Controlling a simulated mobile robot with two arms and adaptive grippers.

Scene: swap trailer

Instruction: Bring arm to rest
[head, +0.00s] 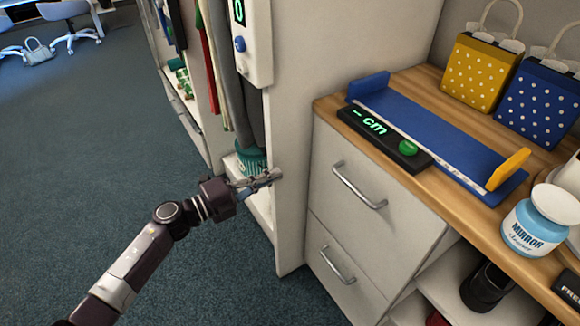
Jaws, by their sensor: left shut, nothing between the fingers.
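My left arm (134,256) reaches in from the bottom left over the carpet. My left gripper (270,178) is shut and empty. It is in front of the tall white cabinet's (292,230) side edge and lower opening; I cannot tell whether it touches the cabinet. A teal ribbed item (250,160) shows just behind the gripper, partly hidden by it. My right gripper is not in view.
A wooden counter (455,190) on white drawers (372,200) stands at the right. It holds a blue measuring board (425,120), a mirror cleaner jar (535,225) and dotted bags (482,70). Open carpet (80,150) lies left.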

